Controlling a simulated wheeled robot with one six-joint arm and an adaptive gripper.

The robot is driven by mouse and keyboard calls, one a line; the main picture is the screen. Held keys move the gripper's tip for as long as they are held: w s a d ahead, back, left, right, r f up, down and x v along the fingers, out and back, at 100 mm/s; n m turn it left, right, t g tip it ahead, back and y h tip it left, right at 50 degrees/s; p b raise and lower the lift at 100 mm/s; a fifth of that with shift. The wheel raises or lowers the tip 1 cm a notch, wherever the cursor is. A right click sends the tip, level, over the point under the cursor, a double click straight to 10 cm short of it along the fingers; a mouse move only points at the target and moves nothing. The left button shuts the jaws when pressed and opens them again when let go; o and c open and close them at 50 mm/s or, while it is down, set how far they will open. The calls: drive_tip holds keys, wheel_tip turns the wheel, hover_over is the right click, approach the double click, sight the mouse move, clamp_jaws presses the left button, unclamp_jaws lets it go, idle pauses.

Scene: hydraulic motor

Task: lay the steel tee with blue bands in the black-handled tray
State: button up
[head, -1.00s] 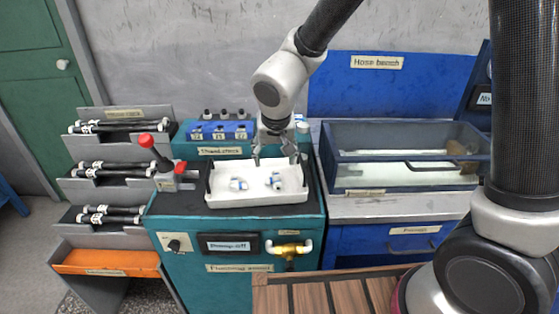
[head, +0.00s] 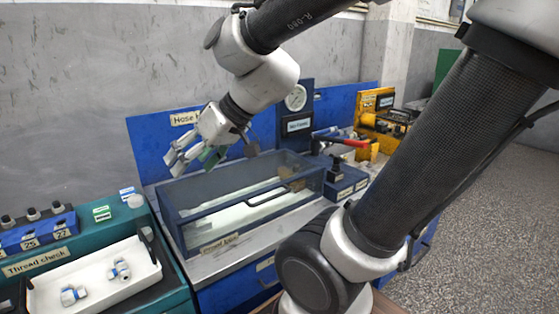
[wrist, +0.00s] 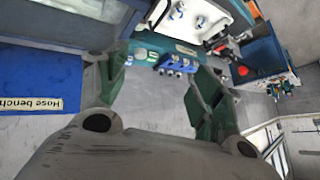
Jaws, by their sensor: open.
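The white tray with black handles (head: 105,300) stands on the teal bench at the lower left of the head view. Two small steel fittings with blue bands lie inside it, apart from each other: one (head: 120,269) towards the right end, one (head: 73,295) towards the left. The right one looks like the tee, but they are too small to be sure. My gripper (head: 194,160) is open and empty, raised above the hose bench, right of and well away from the tray. The wrist view shows its spread fingers (wrist: 160,80) and the tray (wrist: 205,14) beyond, at the top.
A clear-walled tank (head: 245,200) stands on the hose bench below my gripper. A blue thread-check block (head: 38,232) sits behind the tray. A device with a red lever (head: 342,142) and a gauge panel (head: 296,100) stand right of the tank.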

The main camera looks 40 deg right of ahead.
drive_tip(key=s+d+m+g+h, duration=0.2)
drive_tip(key=s+d+h, duration=0.3)
drive_tip(key=s+d, duration=0.5)
drive_tip(key=d+m, duration=0.1)
drive_tip(key=d, duration=0.3)
drive_tip(key=shift+s+d+f+h, duration=0.15)
drive_tip(key=shift+s+f+h, duration=0.15)
